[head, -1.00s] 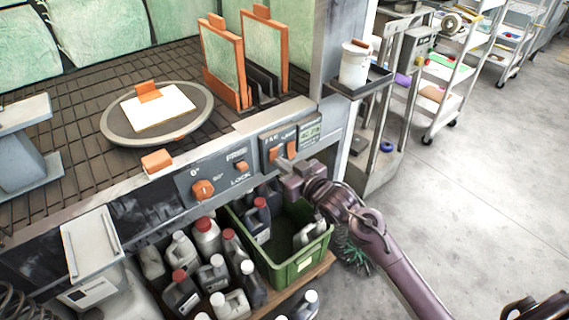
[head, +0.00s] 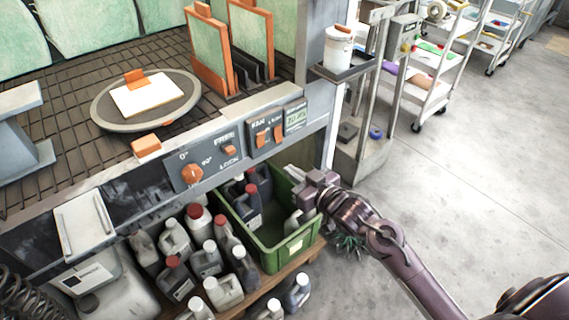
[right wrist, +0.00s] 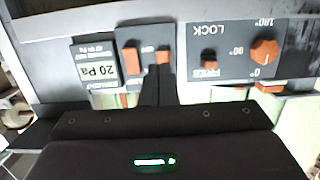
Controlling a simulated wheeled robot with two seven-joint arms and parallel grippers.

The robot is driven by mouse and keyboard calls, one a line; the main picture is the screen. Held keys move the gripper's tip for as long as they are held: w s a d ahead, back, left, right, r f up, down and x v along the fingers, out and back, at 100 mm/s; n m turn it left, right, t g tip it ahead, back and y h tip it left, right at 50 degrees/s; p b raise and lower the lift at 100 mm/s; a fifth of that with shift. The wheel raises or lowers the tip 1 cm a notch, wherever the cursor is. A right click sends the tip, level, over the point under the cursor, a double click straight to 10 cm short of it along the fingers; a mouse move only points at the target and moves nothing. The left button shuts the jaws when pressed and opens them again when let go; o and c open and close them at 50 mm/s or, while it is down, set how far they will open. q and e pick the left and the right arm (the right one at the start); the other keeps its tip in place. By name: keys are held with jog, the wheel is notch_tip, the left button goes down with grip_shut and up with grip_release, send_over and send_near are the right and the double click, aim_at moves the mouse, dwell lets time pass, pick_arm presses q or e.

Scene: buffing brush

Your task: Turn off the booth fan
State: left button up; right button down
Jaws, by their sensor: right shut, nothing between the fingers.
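The booth's control panel carries two orange rocker switches side by side. The left one, under the FAN label, is the fan switch (head: 262,138); the other switch (head: 278,131) sits to its right. In the upside-down right wrist view, the fan switch (right wrist: 163,57) looks shorter than its neighbour (right wrist: 129,64); I cannot tell its on or off position for sure. My right gripper (head: 291,169) is shut and empty, below and apart from the panel, over the green crate's edge. Its dark fingers (right wrist: 160,80) point towards the fan switch in the wrist view. My left gripper is out of view.
A small display (head: 296,118) is right of the switches. An orange dial (head: 191,174) and a small lock switch (head: 230,149) are to the left. A green crate (head: 268,252) and several bottles stand below. A turntable (head: 112,122) is on the booth grate. Open floor lies right.

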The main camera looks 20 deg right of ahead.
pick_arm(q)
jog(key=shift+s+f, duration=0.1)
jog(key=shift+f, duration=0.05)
pick_arm(e)
jog(key=s, duration=0.1)
jog(key=s+d, duration=0.1)
jog(key=s, duration=0.2)
jog(key=shift+d+f, duration=0.2)
jog(key=shift+d, duration=0.1)
